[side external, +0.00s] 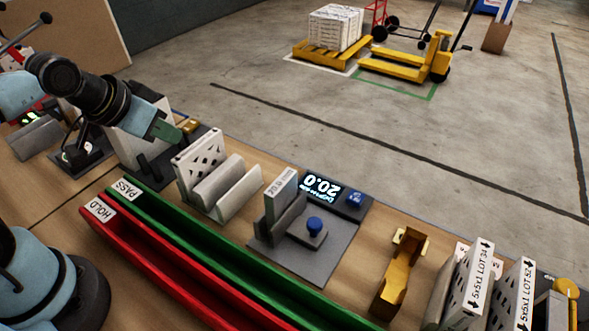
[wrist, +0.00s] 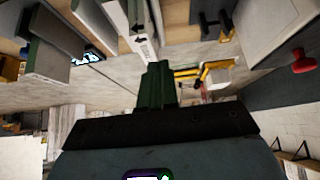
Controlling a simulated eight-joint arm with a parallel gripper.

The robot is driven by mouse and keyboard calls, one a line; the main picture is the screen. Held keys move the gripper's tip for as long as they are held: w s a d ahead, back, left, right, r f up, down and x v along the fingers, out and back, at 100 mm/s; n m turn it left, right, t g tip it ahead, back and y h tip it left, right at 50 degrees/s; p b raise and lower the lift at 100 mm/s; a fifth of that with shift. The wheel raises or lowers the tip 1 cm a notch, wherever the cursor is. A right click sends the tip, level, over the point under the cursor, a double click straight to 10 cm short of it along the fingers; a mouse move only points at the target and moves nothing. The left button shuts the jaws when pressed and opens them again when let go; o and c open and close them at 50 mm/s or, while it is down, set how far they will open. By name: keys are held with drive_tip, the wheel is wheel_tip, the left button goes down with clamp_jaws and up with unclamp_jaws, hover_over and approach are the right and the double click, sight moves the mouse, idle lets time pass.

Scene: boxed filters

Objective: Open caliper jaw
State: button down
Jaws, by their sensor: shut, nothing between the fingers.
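The caliper gauge is a grey plate (side external: 325,245) on the bench in the side external view, with upright dark jaw blocks (side external: 280,222) and a blue knob (side external: 314,224) on a low block. A lit display (wrist: 88,57) shows at upper left there.
A grey holder with upright panels (side external: 218,183) stands between my gripper and the gauge. Green PASS (side external: 190,243) and red HOLD (side external: 165,268) trays run along the front. A yellow cradle (side external: 400,272) and boxed filters (side external: 473,285) stand at right. A pallet jack (side external: 410,62) is on the floor.

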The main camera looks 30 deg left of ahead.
idle(0.3)
drive_tip(key=c, duration=1.5)
unclamp_jaws()
drive_tip(key=shift+w+d+r, duration=0.1)
drive_tip(key=shift+d, duration=0.05)
drive_tip(key=o, duration=0.7)
drive_tip(key=shift+m+g+h, duration=0.4)
drive_tip(key=shift+m+g, duration=0.1)
drive_tip(key=shift+g, duration=0.3)
drive_tip(key=d, duration=0.1)
drive_tip(key=w+d+r, duration=0.1)
drive_tip(key=d, duration=0.1)
drive_tip(key=w+d+r, duration=0.1)
drive_tip(key=shift+w+d, duration=0.2)
drive_tip(key=shift+d, duration=0.05)
drive_tip(key=shift+c, duration=0.2)
drive_tip(key=m+g, duration=0.4)
drive_tip(key=g, duration=0.2)
approach(315, 223)
drive_tip(key=shift+y, duration=0.4)
drive_tip(key=f, duration=0.8)
drive_tip(key=shift+s+d+f, duration=0.1)
drive_tip(key=shift+d+f, duration=0.2)
drive_tip(key=shift+f, duration=0.05)
clamp_jaws()
